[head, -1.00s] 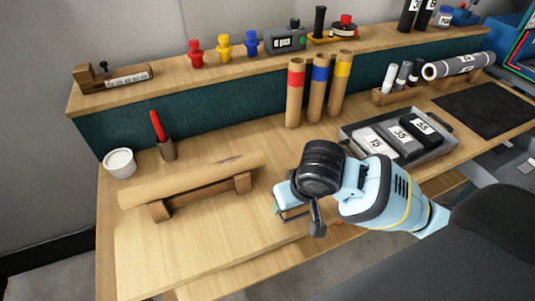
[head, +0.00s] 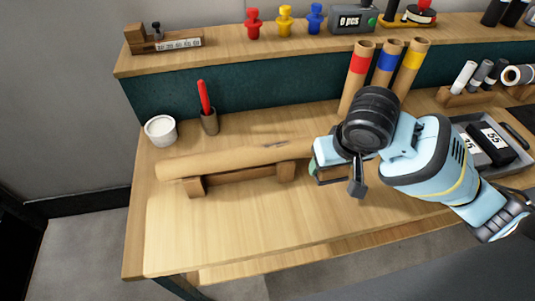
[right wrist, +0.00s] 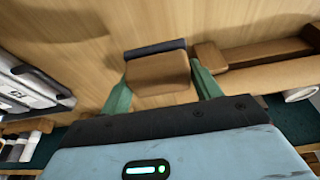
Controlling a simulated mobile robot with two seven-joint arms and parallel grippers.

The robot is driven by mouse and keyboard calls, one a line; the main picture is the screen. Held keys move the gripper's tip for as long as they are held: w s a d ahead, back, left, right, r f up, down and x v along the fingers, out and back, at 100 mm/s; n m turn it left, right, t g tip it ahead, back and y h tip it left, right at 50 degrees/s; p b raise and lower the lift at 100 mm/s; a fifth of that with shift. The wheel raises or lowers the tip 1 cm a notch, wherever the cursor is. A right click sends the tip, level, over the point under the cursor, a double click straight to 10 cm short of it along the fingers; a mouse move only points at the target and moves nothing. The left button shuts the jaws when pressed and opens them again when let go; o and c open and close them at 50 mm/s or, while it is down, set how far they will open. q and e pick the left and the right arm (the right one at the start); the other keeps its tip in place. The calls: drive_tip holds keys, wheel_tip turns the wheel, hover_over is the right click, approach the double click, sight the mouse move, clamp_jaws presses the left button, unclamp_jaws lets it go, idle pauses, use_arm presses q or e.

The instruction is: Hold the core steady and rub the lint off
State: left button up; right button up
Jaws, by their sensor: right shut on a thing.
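The core, a long brown cardboard tube (head: 215,160), lies across a wooden cradle (head: 240,176) on the bench. A dark smudge of lint (head: 275,144) shows on its upper side toward the right end. My right gripper (head: 326,172) is just right of and in front of that end. In the right wrist view it is shut on a brown block with a dark grey edge layer (right wrist: 158,73), held between green fingers. The core and cradle also lie at the right of that view, apart from the block. My left gripper is not in view.
A white tub (head: 160,130) and a cup with a red marker (head: 209,122) stand behind the core. Upright tubes with red, blue and yellow bands (head: 384,72) stand behind my right gripper. A tray of labelled blocks (head: 518,172) is at right. The bench front is clear.

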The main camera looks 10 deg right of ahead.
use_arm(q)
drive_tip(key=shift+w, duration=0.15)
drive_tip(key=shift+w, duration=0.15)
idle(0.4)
use_arm(e)
drive_tip(key=w+a+r, duration=0.1)
drive_tip(key=w+a, duration=0.1)
drive_tip(key=w+a+r, duration=0.2)
drive_tip(key=a, duration=0.1)
drive_tip(key=w+a+r, duration=0.1)
drive_tip(key=a+r, duration=0.1)
drive_tip(key=a, duration=0.1)
drive_tip(key=shift+w+a, duration=0.25)
drive_tip(key=shift+w, duration=0.15)
drive_tip(key=w+a+r+t, duration=0.1)
drive_tip(key=w+a+r, duration=0.1)
drive_tip(key=a+r, duration=0.2)
drive_tip(key=a, duration=0.2)
drive_tip(key=shift+w+a+r, duration=0.35)
drive_tip(key=shift+w+r, duration=0.05)
drive_tip(key=shift+f, duration=0.1)
